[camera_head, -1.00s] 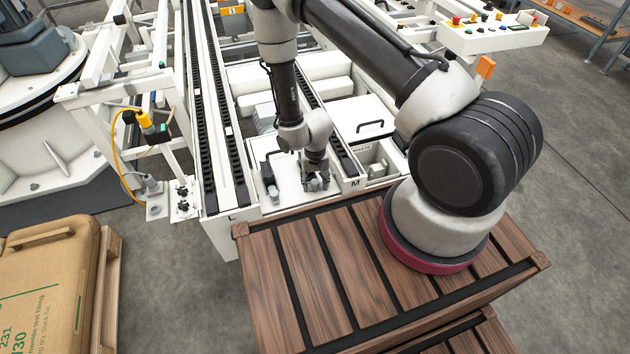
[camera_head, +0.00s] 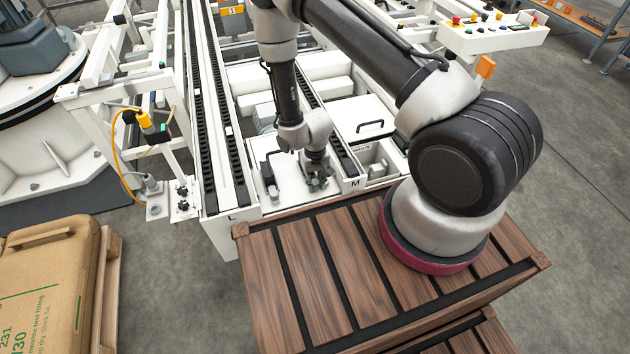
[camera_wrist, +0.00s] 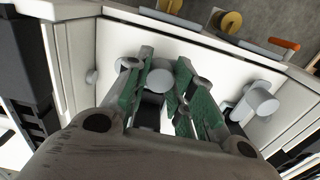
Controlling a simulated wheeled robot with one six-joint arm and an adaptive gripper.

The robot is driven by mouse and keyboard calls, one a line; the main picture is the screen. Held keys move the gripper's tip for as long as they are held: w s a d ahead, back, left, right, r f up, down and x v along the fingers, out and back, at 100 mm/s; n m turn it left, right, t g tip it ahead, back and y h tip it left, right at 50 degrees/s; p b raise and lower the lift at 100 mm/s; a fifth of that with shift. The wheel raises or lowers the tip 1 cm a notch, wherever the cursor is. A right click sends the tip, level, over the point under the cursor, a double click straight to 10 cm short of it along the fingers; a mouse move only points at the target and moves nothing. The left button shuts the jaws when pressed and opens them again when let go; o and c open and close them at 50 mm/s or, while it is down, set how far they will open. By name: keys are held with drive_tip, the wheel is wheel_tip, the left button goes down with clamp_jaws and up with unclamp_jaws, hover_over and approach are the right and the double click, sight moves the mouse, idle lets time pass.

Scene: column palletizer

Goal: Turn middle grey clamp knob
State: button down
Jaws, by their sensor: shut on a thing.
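In the wrist view my gripper (camera_wrist: 165,72) has its two green-padded fingers on either side of a round grey clamp knob (camera_wrist: 160,84) and is shut on it. The top of this knob shows between the pads; its lower part is dark and hidden. A second grey cylindrical knob (camera_wrist: 261,103) stands to the right of the fingers, apart from them. In the head view my gripper (camera_head: 317,184) points down at the white panel near the M mark, and the held knob is too small and covered to make out there.
A white lid with a black handle (camera_head: 370,126) and an open bin (camera_head: 378,160) lie right of my gripper. A conveyor rail (camera_head: 208,110) runs at left. In the wrist view, brass-coloured round parts (camera_wrist: 230,22) and an orange-ended lever (camera_wrist: 284,44) sit beyond the panel edge.

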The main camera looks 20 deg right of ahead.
sight(315, 182)
drive_tip(key=n, duration=0.4)
drive_tip(key=shift+n, duration=0.3)
drive_tip(key=n, duration=0.3)
drive_tip(key=shift+n, duration=0.3)
drive_tip(key=n, duration=0.3)
drive_tip(key=shift+n, duration=2.1)
drive_tip(key=c, duration=1.2)
unclamp_jaws()
wheel_tip(315, 182, up, 12)
drive_tip(key=shift+r, duration=0.1)
